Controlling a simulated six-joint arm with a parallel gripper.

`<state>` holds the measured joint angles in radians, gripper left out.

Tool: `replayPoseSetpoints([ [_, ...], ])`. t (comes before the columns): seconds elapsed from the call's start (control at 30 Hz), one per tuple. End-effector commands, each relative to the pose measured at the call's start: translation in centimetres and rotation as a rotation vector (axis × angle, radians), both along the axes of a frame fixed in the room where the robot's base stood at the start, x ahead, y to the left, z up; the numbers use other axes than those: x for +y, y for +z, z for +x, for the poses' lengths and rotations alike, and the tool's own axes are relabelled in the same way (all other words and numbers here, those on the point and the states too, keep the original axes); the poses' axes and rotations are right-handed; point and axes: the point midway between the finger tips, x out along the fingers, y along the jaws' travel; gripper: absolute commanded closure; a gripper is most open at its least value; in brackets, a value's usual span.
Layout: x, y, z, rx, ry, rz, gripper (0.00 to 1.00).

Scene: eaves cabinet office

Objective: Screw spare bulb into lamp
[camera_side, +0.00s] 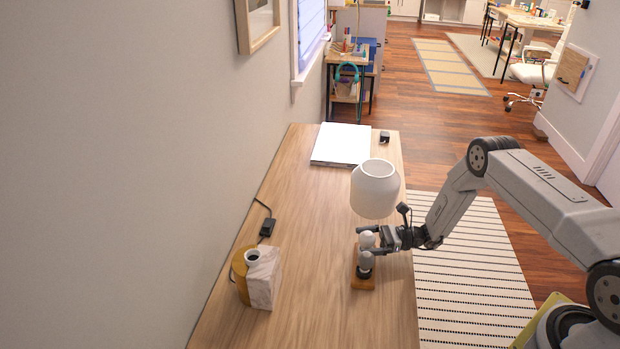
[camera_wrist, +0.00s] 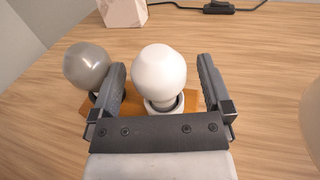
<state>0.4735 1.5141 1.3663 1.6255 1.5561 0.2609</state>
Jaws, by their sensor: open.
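A white bulb (camera_wrist: 159,72) stands upright in a cup on a small wooden holder (camera_side: 363,283). A grey bulb (camera_wrist: 88,66) stands beside it on the same holder, to the left in the wrist view. My gripper (camera_wrist: 161,68) is open, with one finger on each side of the white bulb; a gap shows on both sides. In the side view my gripper (camera_side: 366,241) is low over the holder and partly hides the bulbs. The lamp base, a marble and yellow block (camera_side: 262,280) with an upturned socket (camera_side: 252,256), stands to the left. No bulb shows in it.
A white lampshade (camera_side: 375,192) stands just behind my gripper. A black cord with an inline switch (camera_side: 267,227) lies along the wall side. A closed laptop (camera_side: 341,144) and a small black item (camera_side: 384,137) are at the far end. The desk between holder and lamp base is clear.

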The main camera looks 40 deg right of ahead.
Motion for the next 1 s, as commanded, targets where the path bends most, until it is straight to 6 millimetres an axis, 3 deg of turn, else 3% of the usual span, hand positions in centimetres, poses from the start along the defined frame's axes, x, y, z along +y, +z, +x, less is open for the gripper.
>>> replayPoseSetpoints([
  [0.07, 0.0, 0.0, 0.0, 0.0, 0.0, 0.0, 0.0],
  [0.3, 0.0, 0.0, 0.0, 0.0, 0.0, 0.0, 0.73],
  [0.73, 0.0, 0.3, 0.0, 0.0, 0.0, 0.0, 0.74],
  [1.0, -0.1, 1.8, 0.1, -0.002, 0.0, -0.001, 0.74],
])
